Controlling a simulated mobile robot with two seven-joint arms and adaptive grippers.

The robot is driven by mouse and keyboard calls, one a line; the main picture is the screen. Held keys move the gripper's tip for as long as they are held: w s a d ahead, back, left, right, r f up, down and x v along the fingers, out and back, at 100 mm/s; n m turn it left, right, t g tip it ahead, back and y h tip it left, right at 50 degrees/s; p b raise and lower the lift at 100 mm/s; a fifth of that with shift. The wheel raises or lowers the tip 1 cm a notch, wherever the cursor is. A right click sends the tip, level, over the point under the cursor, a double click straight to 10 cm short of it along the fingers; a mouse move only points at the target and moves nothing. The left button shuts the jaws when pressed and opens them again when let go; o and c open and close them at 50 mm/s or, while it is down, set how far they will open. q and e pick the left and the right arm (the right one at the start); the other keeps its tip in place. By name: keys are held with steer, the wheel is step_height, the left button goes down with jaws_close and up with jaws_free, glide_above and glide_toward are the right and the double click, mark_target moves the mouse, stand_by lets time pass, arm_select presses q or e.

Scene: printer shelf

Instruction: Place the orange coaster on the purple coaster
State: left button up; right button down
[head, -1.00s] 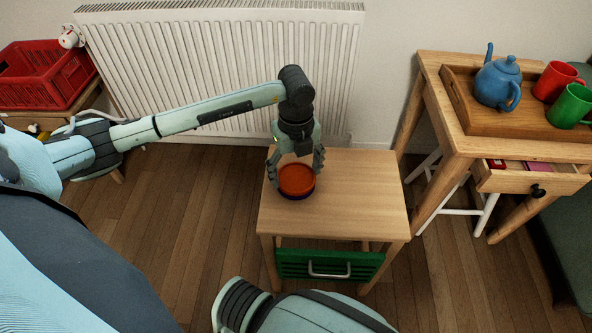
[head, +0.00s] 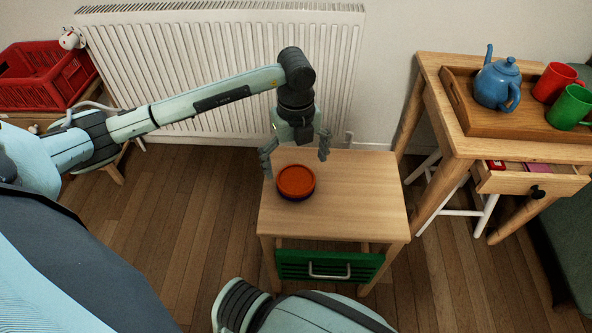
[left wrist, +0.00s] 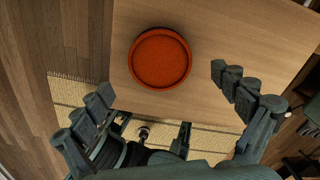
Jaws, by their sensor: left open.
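The orange coaster (head: 296,180) lies flat on top of the purple coaster (head: 293,198), of which only a dark rim shows below it. Both rest on the small wooden table, towards its left back. In the left wrist view the orange coaster (left wrist: 160,58) is a round orange-red disc beyond the fingertips, and the purple one cannot be made out. My left gripper (head: 296,152) is open and empty, above and slightly behind the coasters, apart from them. Its spread fingers also show in the left wrist view (left wrist: 165,90). My right gripper is not in view.
The small table (head: 360,195) is otherwise bare, with a green drawer (head: 330,265) at its front. A white radiator (head: 220,70) stands behind. At right, a taller table holds a wooden tray (head: 475,118) with a blue teapot (head: 497,82) and mugs. A red crate (head: 45,75) is at left.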

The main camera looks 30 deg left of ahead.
mark_target(296, 179)
arm_select(q)
step_height(296, 179, up, 8)
steer(key=shift+r, duration=0.25)
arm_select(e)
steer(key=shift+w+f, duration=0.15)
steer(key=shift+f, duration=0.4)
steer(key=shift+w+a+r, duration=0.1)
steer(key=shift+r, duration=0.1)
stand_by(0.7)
